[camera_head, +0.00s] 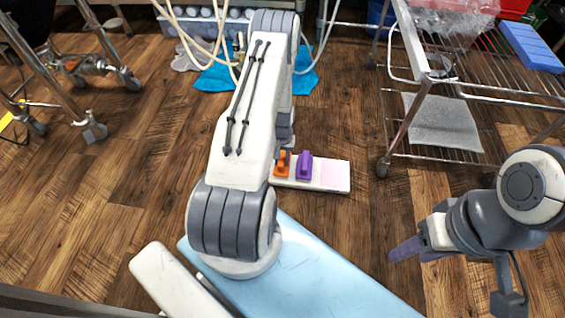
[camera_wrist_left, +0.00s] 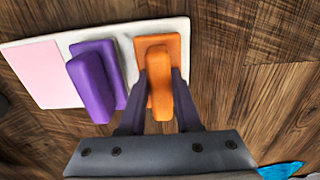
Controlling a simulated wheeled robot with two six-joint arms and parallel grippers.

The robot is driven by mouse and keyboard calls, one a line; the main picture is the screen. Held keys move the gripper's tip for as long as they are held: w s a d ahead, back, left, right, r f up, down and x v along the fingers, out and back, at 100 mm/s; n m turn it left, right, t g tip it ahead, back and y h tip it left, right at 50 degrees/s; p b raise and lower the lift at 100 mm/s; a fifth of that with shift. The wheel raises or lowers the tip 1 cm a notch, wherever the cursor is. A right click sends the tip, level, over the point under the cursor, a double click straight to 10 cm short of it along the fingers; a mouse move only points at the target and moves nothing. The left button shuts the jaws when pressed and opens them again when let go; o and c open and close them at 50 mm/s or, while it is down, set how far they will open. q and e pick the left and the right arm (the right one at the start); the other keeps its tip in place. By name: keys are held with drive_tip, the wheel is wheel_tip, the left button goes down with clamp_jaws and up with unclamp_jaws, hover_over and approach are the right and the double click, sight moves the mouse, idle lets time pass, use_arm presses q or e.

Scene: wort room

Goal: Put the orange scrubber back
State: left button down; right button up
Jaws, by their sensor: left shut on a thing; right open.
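The orange scrubber (camera_head: 282,165) is at the left end of a white board (camera_head: 316,182) on the floor. In the left wrist view the orange scrubber (camera_wrist_left: 160,50) lies at one end of the board (camera_wrist_left: 60,114), beside a purple scrubber (camera_wrist_left: 90,88). My left gripper (camera_wrist_left: 161,76) is shut on the orange scrubber's raised handle, one finger on each side. In the head view my left arm hides most of this gripper. The purple scrubber also shows in the head view (camera_head: 304,166). My right gripper (camera_head: 408,249) is open and empty at the right, over bare floor.
The board's other end has a pink patch (camera_wrist_left: 33,72). A wire rack trolley (camera_head: 440,160) stands at the upper right and a wheeled metal frame (camera_head: 95,130) at the upper left. Blue cloth (camera_head: 215,80) lies behind my left arm. Wooden floor around the board is clear.

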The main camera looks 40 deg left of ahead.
use_arm(q)
drive_tip(key=shift+r, duration=0.15)
drive_tip(key=c, duration=0.6)
unclamp_jaws()
